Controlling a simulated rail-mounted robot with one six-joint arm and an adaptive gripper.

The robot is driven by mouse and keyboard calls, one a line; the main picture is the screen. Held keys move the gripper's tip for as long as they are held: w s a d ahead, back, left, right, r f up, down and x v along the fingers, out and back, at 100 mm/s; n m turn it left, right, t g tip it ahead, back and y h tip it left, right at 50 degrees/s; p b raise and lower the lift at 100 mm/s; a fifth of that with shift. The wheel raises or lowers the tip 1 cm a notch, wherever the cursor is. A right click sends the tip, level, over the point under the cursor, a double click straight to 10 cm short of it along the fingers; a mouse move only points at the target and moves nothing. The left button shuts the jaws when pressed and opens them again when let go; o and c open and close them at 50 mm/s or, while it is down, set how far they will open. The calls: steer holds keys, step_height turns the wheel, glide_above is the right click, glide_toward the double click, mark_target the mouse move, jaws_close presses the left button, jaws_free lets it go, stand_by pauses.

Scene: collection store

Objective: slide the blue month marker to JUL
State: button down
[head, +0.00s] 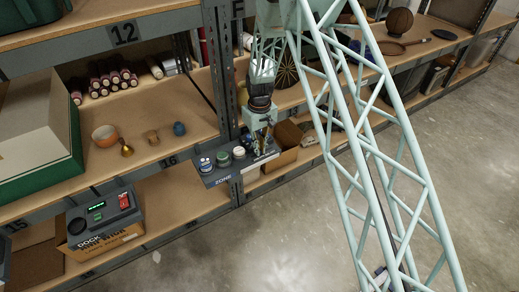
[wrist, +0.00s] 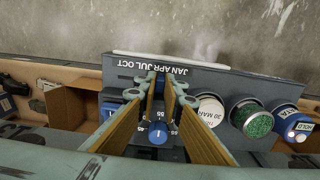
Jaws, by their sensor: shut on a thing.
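The control panel (head: 215,180) is fixed at the shelf's front edge in the head view; its dark face (wrist: 215,80) fills the middle of the wrist view. A row of month labels (wrist: 160,71) runs along it, with JAN, APR, JUL and OCT. My gripper (wrist: 158,90) has its two fingers down on the panel, shut around the small blue month marker (wrist: 159,84) just beside these labels. The fingers hide most of the marker, and I cannot tell exactly which month it stands at. In the head view my gripper (head: 262,143) is over the panel's right part.
A blue dial knob (wrist: 158,133) stands between my fingers. A cardboard box (head: 286,158) sits right of the panel. The floor in front is clear.

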steer(key=shift+w+d, duration=0.4)
steer(key=shift+d, duration=0.25)
steer(key=shift+w+d, duration=0.4)
steer(key=shift+d, duration=0.2)
steer(key=c, duration=2.7)
jaws_free()
steer(key=shift+r, duration=0.15)
steer(key=shift+r, duration=5.85)
steer(key=shift+r, duration=0.1)
